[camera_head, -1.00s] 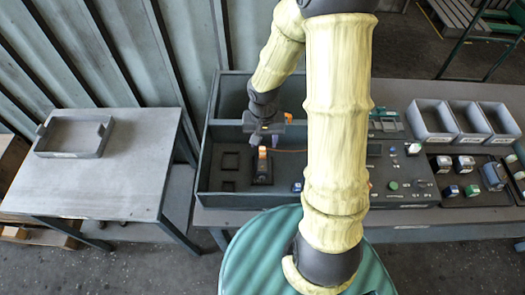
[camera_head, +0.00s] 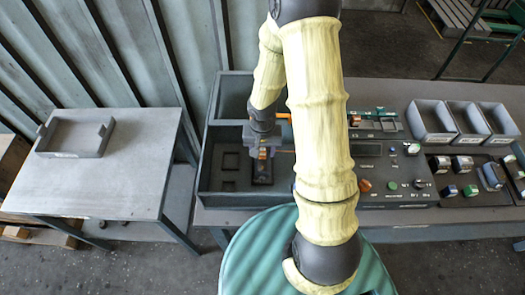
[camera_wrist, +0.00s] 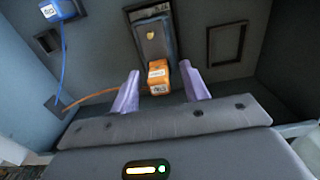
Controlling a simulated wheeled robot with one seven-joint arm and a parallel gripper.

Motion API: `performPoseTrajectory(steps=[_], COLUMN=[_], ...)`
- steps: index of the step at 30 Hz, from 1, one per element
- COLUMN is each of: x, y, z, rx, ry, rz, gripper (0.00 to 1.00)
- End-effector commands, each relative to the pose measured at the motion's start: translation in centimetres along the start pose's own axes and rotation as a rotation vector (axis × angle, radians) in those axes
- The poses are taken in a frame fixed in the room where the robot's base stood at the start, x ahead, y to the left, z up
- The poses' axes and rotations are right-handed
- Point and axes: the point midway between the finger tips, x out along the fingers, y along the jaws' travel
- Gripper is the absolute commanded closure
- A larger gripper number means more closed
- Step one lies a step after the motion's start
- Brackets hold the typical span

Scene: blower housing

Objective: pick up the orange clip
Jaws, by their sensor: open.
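The orange clip (camera_wrist: 158,78) with a white label shows in the wrist view, at the near end of a dark block (camera_wrist: 150,38) with a brass-coloured spot. An orange cable runs from the clip's side to the left. My gripper (camera_wrist: 160,92) is open, with one pale purple finger on each side of the clip. I cannot tell whether the fingers touch it. In the head view my gripper (camera_head: 262,153) is over the dark block (camera_head: 262,172) inside the grey housing (camera_head: 202,160), and the clip is mostly hidden there.
A blue clip (camera_wrist: 58,10) on a blue cable is at the upper left of the wrist view. A square recess (camera_wrist: 230,42) lies to the right. The housing walls rise around my gripper. A side table (camera_head: 110,175) with a grey tray (camera_head: 75,153) stands at left.

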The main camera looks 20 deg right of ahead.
Motion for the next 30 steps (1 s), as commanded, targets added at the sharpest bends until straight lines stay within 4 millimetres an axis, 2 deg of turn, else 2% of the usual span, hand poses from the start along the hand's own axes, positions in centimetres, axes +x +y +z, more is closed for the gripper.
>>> performPoseTrajectory(steps=[14, 20, 30], x=[-0.04, -0.05, -0.16], y=[0.02, 0.02, 0.02], z=[-0.04, -0.03, -0.05], rx=[0.001, 0.001, 0.002], ry=[0.001, 0.001, 0.001], rz=[0.000, 0.000, 0.000], gripper=[0.55, 0.92, 0.93])
